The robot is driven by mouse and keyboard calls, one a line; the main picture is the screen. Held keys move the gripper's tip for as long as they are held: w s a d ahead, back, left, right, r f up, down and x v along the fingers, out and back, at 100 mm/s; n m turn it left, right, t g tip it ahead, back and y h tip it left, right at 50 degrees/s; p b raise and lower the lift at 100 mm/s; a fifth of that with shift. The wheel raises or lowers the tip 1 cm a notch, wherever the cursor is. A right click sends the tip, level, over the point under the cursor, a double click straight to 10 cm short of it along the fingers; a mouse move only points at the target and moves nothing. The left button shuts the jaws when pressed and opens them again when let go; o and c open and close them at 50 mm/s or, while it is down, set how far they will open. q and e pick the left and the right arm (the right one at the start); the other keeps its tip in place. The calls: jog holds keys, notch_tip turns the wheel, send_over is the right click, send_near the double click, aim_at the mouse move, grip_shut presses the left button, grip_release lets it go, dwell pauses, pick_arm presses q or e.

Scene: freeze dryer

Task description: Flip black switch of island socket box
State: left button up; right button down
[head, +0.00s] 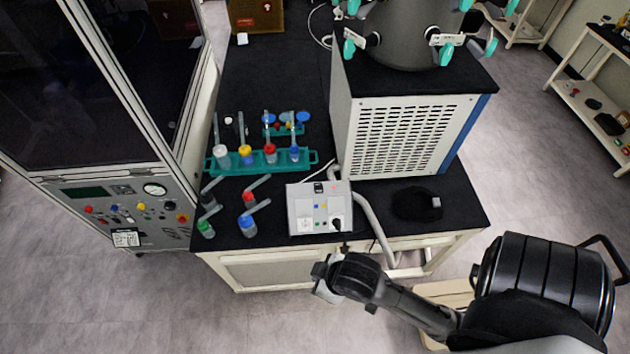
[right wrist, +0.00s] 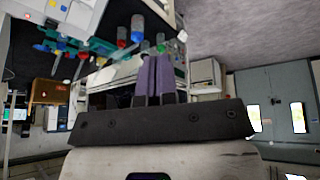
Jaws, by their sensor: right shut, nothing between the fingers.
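The island socket box (head: 305,208), light grey with a panel of small coloured buttons, sits at the front edge of the black island top. Small black parts show on its top edge and at the lower right of its panel; I cannot tell for sure which is the black switch. My right gripper (head: 344,248) is just in front of and below the box, apart from it as far as I can see. In the right wrist view its two fingers (right wrist: 153,78) are together with nothing between them. My left gripper is not in view.
A teal rack (head: 225,168) with colour-capped flasks stands behind the box, with loose flasks (head: 248,226) to its left. A vented grey unit (head: 400,135) stands behind right. A hose (head: 376,228) runs beside the box. The freeze dryer cabinet (head: 75,195) is at left.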

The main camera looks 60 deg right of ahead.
jog(key=w+d+r+t+h+b, duration=0.1)
jog(key=w+d+r+t+b, duration=0.3)
jog(key=w, duration=0.6)
jog(key=w+d+r+t+h+b, duration=0.1)
jog(key=w+d+r+h+b, duration=0.25)
jog(key=w, duration=0.65)
jog(key=w+d+r+m+g+b, duration=0.1)
jog(key=w+d+m+b, duration=0.1)
jog(key=w+d, duration=0.45)
jog(key=w+d+r+m+b, duration=0.1)
jog(key=w+d+m+b, duration=0.15)
jog(key=d, duration=0.65)
jog(key=d+f+m+g, duration=0.3)
jog(key=d+f+g, duration=0.15)
jog(key=d, duration=0.55)
jog(key=s+f+m+g+y, duration=0.1)
jog(key=s+f+m+g, duration=0.1)
jog(key=f, duration=0.4)
jog(key=s+d+f+m+g+y, duration=0.1)
jog(key=s+f+m+g+y, duration=0.1)
jog(key=f, duration=0.5)
jog(key=shift+s+d+m+g, duration=0.15)
jog(key=shift+s+m+g, duration=0.35)
jog(key=shift+g, duration=0.45)
jog(key=shift+s+y, duration=0.1)
jog(key=shift+y, duration=0.15)
jog(key=shift+f, duration=0.1)
